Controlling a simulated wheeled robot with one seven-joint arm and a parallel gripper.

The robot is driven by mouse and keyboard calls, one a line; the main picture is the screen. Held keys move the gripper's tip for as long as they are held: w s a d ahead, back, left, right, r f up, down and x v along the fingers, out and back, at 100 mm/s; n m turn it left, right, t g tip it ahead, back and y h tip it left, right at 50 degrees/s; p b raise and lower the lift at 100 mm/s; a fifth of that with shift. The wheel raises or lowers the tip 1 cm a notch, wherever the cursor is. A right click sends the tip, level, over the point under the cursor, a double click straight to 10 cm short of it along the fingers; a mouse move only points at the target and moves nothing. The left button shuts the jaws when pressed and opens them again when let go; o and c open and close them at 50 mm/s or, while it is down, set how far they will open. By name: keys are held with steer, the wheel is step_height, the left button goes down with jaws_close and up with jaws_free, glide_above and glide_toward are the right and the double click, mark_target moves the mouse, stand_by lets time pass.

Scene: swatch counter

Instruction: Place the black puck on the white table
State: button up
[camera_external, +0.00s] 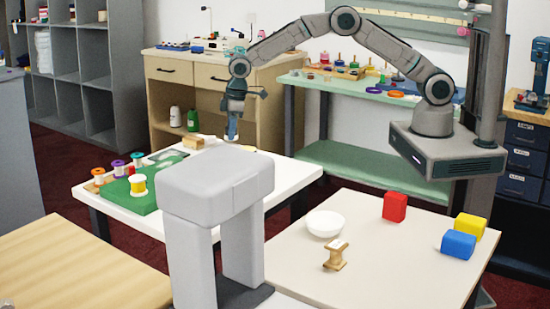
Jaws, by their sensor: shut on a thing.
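My gripper (231,134) points down over the back edge of the white table (285,183), near its far corner. It is shut on a small dark thing at its fingertips, which looks like the black puck (231,138). The puck is tiny here and mostly hidden by the fingers. I cannot tell whether it touches the tabletop. The table's front middle is hidden behind a large grey block-shaped body.
On the white table are a green mat (150,204) with spools and a wooden block (193,142).

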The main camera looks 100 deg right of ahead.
step_height(320, 180, down, 3)
steer(key=shift+r+p, duration=0.15)
steer(key=shift+p, duration=0.25)
steer(key=shift+f, duration=0.25)
steer(key=shift+f, duration=0.15)
steer(key=shift+f+b, duration=0.15)
steer(key=shift+b, duration=0.15)
steer(key=o, duration=1)
steer(key=shift+c, duration=0.2)
steer(key=shift+r, duration=0.25)
